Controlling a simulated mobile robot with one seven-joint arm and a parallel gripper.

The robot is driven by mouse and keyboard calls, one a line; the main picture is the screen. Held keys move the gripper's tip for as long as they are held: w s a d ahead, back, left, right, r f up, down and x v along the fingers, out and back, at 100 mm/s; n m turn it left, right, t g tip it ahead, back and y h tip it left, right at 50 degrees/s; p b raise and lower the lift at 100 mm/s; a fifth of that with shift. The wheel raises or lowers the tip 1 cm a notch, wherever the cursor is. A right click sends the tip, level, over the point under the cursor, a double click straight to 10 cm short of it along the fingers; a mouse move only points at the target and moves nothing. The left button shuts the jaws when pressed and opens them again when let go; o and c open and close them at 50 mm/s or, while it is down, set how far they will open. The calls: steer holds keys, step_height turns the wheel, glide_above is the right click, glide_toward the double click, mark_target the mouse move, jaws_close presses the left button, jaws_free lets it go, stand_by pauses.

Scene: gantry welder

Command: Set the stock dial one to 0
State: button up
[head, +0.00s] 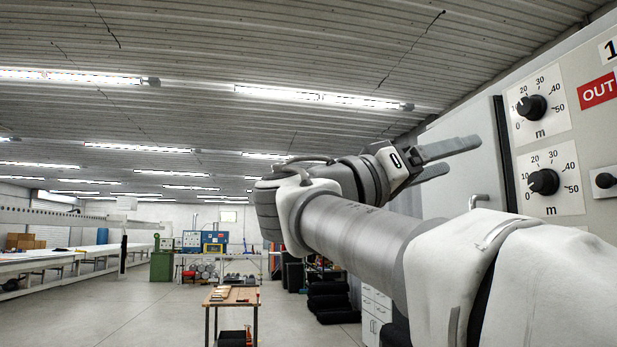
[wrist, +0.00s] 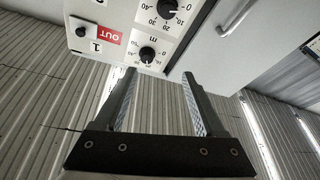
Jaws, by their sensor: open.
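Two black dials with white scales in m sit one above the other on a grey panel (head: 550,68). The upper dial (head: 531,108) is beside a red OUT label, below a "1" plate; it also shows upside down in the wrist view (wrist: 147,54). The lower dial (head: 543,182) shows at the wrist view's top edge (wrist: 167,10). I cannot tell which is stock dial one, nor read either setting surely. My gripper (head: 463,157) is open and empty, left of the dials and apart from them; its fingers (wrist: 159,75) point toward the panel in the wrist view.
A small black knob (head: 606,180) sits right of the lower dial. A grey cabinet door with a handle (head: 480,200) stands left of the panel, near my arm. A wooden-topped table (head: 232,296) stands farther back at lower middle, with open floor to its left.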

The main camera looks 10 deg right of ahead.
steer(key=a+r+m+g+h, duration=0.1)
steer(key=r+m, duration=0.1)
steer(key=p, duration=0.5)
glide_toward(524, 108)
steer(key=x, duration=0.8)
steer(key=shift+d+r, duration=0.1)
steer(key=shift+d, duration=0.25)
jaws_close()
